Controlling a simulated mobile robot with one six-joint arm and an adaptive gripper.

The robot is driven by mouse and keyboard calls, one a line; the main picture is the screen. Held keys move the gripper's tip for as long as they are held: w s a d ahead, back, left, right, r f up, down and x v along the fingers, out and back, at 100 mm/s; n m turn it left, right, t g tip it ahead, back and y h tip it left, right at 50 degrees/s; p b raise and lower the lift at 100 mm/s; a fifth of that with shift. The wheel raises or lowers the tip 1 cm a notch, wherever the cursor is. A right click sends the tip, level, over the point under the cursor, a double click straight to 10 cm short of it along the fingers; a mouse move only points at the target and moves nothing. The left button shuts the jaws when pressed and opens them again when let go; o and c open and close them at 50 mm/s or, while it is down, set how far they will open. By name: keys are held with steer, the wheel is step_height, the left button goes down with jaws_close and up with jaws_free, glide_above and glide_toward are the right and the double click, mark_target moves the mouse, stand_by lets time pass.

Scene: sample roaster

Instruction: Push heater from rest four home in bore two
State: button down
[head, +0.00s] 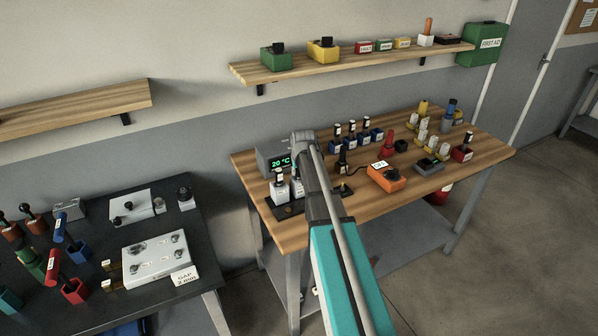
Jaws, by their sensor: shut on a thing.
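My arm reaches over the bench, and its wrist (303,143) is above the left part of the bench. The gripper's fingers are hidden behind the arm, so I cannot see what is between them. Below the wrist, white blocks with dark-topped pieces (279,188) stand on a black base (289,211), partly covered by my arm. A grey box with a green display reading 20 °C (281,162) stands behind them. Several dark-topped pieces in blue holders (351,137) stand in a row further back. I cannot make out which bore is bore two, or which rest is rest four.
An orange device (386,177) with a cable sits right of my arm. Red, yellow and white items fill the bench's right part. A loaded shelf (345,70) hangs above. A dark table (198,225) with coloured holders stands at left. Bare wood shows along the bench's front edge.

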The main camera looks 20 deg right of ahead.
steer(key=shift+c, duration=1.8)
jaws_free()
steer(key=shift+r, duration=0.1)
step_height(320, 180, up, 13)
steer(key=p, duration=1.3)
steer(key=shift+r+p, duration=0.15)
steer(key=shift+p, duration=0.15)
steer(key=s+a+f+n+g+b, duration=0.1)
steer(key=s+a+f+b, duration=0.2)
steer(key=s+a, duration=0.4)
steer(key=s+a+f+g+b, duration=0.2)
steer(key=s+a+f+b, duration=0.1)
steer(key=s+a, duration=0.4)
steer(key=s+a+f+n+g+y+b, duration=0.1)
steer(key=s+a+f, duration=0.3)
steer(key=s+a, duration=0.4)
steer(key=s+b, duration=0.1)
steer(key=s, duration=0.2)
steer(key=shift+s+n+b, duration=0.3)
steer(key=shift+s+b, duration=0.05)
steer(key=shift+b, duration=0.05)
steer(key=shift+a+f, duration=0.1)
